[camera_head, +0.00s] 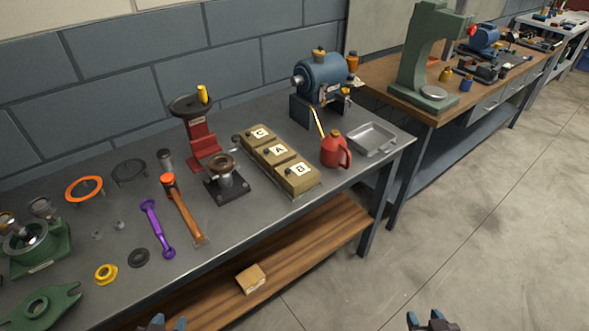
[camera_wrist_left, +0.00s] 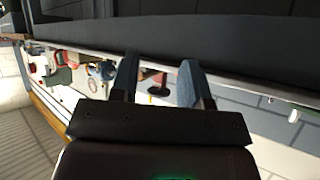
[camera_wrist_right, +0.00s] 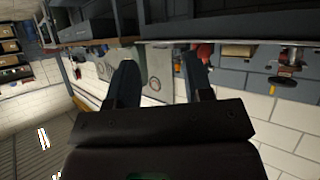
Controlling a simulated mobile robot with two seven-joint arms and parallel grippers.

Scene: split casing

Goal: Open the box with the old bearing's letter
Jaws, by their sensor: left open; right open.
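Three tan boxes with dark knobs stand in a row on the workbench in the head view. Box C (camera_head: 259,135) is furthest back, box A (camera_head: 279,151) is in the middle and box B (camera_head: 301,171) is nearest the front edge. All three look closed. The old bearing and a letter on it cannot be made out for certain. My left gripper (camera_head: 163,323) and my right gripper (camera_head: 431,321) are open and empty at the bottom edge, well away from the boxes.
A red oil can (camera_head: 335,149) and a metal tray (camera_head: 371,139) stand right of the boxes. A red press stand (camera_head: 198,135) is behind the fixture. A hammer (camera_head: 183,208) and purple wrench (camera_head: 156,228) lie left. A small carton (camera_head: 251,278) is on the lower shelf.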

